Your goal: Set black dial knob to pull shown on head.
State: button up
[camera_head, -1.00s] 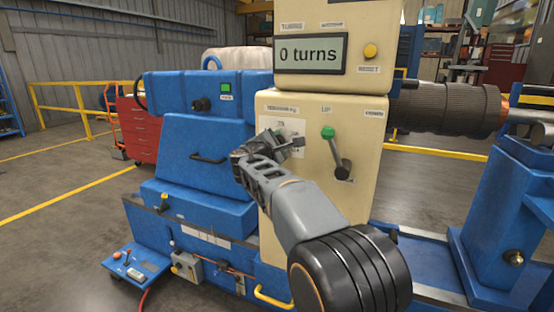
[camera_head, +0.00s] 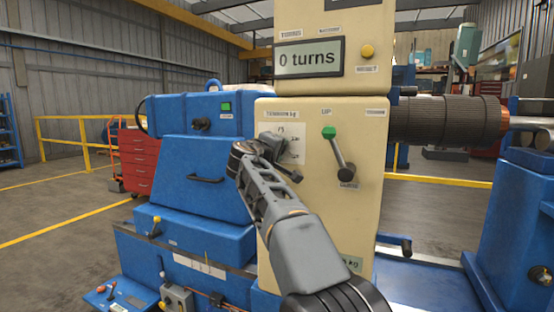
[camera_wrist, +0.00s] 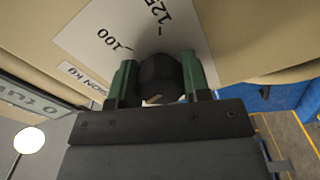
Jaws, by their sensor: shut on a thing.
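The black dial knob (camera_wrist: 160,78) sits on a white scale plate (camera_wrist: 90,35) with the marks 100 and 125 readable in the wrist view. My gripper (camera_wrist: 160,72) is shut on the knob, with one green finger on each side. In the head view my gripper (camera_head: 268,152) covers the knob and part of the scale plate (camera_head: 297,140) under a tension label. The cream head (camera_head: 330,225) has a label ending in KG (camera_head: 352,263) low on its front; its number is partly cut off by my arm.
A blue housing (camera_head: 200,180) stands left of the head; a dark roll (camera_head: 450,120) is at right.

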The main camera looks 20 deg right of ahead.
jog(key=shift+f+m+b, duration=0.1)
jog(key=shift+m+b, duration=0.85)
jog(key=shift+m, duration=0.65)
jog(key=o, duration=0.9)
jog(key=b+v, duration=0.2)
jog(key=v, duration=1.2)
jog(key=shift+w, duration=0.1)
